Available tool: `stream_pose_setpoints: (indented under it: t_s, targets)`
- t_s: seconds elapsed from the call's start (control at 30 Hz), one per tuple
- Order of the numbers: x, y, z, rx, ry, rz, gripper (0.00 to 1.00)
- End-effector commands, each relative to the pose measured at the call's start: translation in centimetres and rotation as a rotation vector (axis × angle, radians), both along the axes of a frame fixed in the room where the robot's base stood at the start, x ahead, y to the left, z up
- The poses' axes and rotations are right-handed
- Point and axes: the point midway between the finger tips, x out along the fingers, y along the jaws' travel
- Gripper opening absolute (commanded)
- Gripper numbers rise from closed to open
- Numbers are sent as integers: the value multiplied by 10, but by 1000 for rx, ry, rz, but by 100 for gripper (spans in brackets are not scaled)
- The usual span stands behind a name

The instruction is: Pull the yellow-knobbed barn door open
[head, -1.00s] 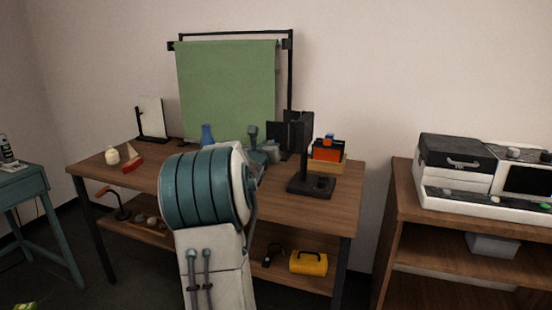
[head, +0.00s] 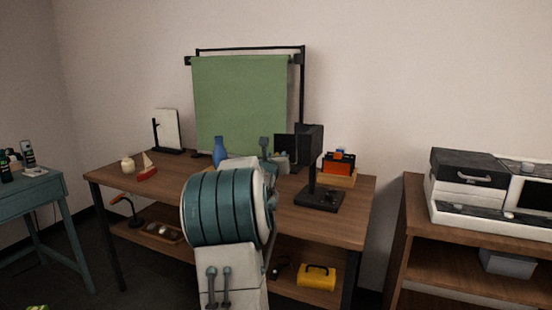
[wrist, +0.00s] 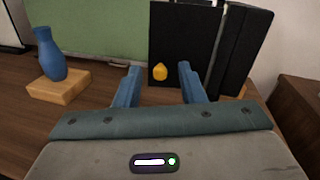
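The yellow knob (wrist: 160,72) sits low on the left part of a black barn door panel (wrist: 178,40) in the wrist view. In the head view my arm hides much of the gripper.
A blue vase (wrist: 48,55) stands on a wooden block left of the fingers. A green cloth (head: 240,100) hangs behind. A black-based stand (head: 318,198) is to the right of my arm, with an orange-and-black item (head: 339,165) behind it. The table (head: 345,225) is bare at front right.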

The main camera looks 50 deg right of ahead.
Motion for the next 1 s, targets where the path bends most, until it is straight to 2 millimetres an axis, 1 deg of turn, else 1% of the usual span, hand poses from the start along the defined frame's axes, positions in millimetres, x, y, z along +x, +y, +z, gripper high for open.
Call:
stream_pose_setpoints:
  t_s: [0.17,0.27,0.33,0.47,0.8,0.9,1.0]
  targets:
    - [-1,1,0,0,0,-1,36]
    - [-4,7,1,-1,-1,-1,36]
    - [-7,14,1,0,-1,0,36]
    - [-18,33,2,1,-3,0,36]
    - [-48,91,1,1,-2,1,36]
    - [-55,104,1,1,-2,1,36]
    - [-60,114,1,1,-1,1,36]
